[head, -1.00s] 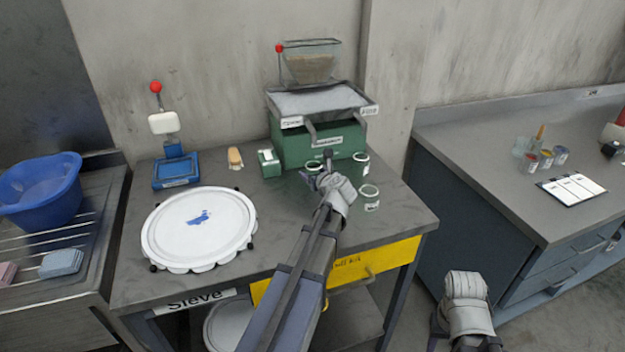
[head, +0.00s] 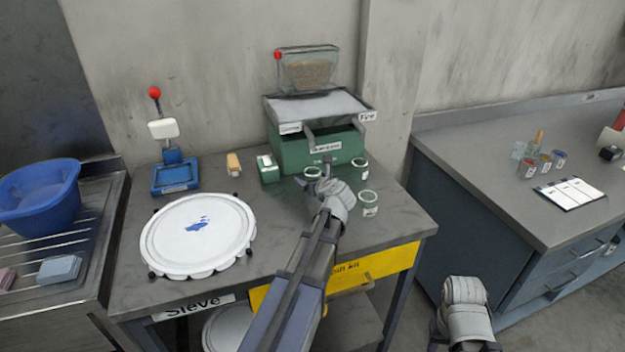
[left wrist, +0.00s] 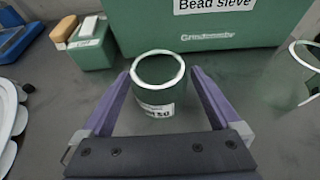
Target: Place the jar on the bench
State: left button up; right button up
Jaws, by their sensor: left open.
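Three small glass jars with pale rims and white labels stand on the workbench (head: 290,210) in front of the green bead sieve machine. In the left wrist view, one jar (left wrist: 158,88) stands upright between the two purple fingers of my open left gripper (left wrist: 160,88), with a gap to the fingers. In the head view this appears to be the left jar (head: 313,173), partly beside my left gripper (head: 325,170). The other jars (head: 360,167) and (head: 368,204) stand to its right. My right arm's end shows at lower right; its jaws are not visible.
The green machine (head: 318,150) stands close behind the jars. A green box (head: 267,170), a blue stand (head: 175,176) and a white round sieve (head: 199,235) are to the left. A second bench (head: 490,165) at right holds small pots and a clipboard (head: 570,192); its front is mostly clear.

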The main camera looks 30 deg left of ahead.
pick_arm(q)
jog(key=p+v, duration=0.4)
jog(key=v, duration=0.7)
jog(key=shift+r, duration=0.1)
jog(key=shift+s+d+r, duration=0.1)
jog(key=shift+s+d, duration=0.2)
jog(key=shift+d, duration=0.05)
dwell(0.6)
